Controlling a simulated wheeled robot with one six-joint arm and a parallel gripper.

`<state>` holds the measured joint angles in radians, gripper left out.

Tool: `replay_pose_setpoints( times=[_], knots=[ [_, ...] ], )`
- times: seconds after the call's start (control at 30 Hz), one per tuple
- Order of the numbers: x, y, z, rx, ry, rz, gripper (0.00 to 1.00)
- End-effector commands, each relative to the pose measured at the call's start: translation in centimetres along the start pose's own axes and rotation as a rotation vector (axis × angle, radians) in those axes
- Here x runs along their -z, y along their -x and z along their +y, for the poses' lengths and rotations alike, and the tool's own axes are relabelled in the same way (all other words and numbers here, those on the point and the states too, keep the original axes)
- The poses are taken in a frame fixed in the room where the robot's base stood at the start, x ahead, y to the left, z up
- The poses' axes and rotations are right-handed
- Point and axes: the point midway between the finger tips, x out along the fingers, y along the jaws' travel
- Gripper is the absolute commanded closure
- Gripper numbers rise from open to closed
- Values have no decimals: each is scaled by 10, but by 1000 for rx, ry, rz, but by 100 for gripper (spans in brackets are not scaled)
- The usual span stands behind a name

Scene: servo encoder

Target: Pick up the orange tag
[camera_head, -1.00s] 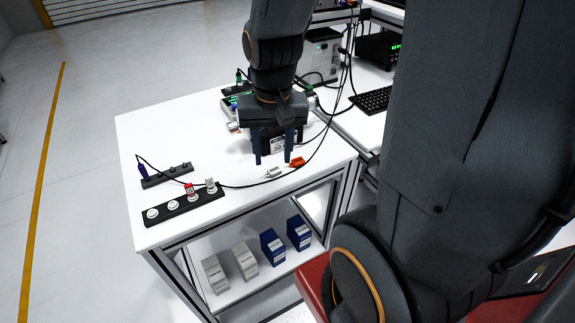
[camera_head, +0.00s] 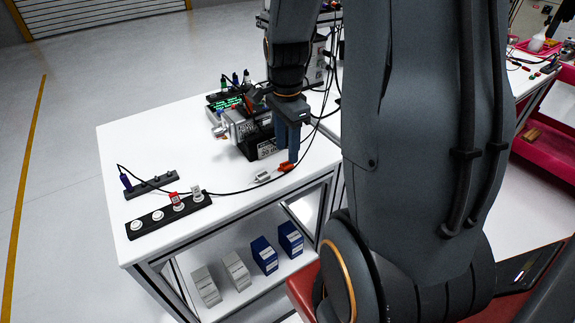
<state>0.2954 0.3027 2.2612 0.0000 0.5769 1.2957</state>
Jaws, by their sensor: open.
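The orange tag (camera_head: 286,167) lies near the right front edge of the white table, by a black cable. My gripper (camera_head: 287,153) points down with its blue fingers just above and behind the tag in the picture. The fingers are seen nearly edge-on, one largely in front of the other. My gripper is open and nothing shows between the fingers. I cannot tell how high the fingertips are above the tag.
A white tag (camera_head: 263,177) lies just left of the orange one. A motor unit (camera_head: 240,127) stands close behind my gripper. A black strip with round sockets (camera_head: 168,214) and a smaller strip (camera_head: 152,185) lie at left. The table (camera_head: 150,135) is clear at back left.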

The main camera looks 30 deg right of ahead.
Motion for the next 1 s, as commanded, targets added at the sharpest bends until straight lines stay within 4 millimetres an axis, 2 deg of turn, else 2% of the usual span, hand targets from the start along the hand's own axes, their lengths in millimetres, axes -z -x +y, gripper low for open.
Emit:
replay_pose_setpoints(
  times=[0.3,0.63,0.9,1.0],
  knots=[
    [-2,-37,3,-3,1,-1,58],
    [-2,-42,3,-1,2,0,58],
    [-2,-42,3,-1,2,0,100],
    [-2,-42,3,-1,2,0,100]
  ],
)
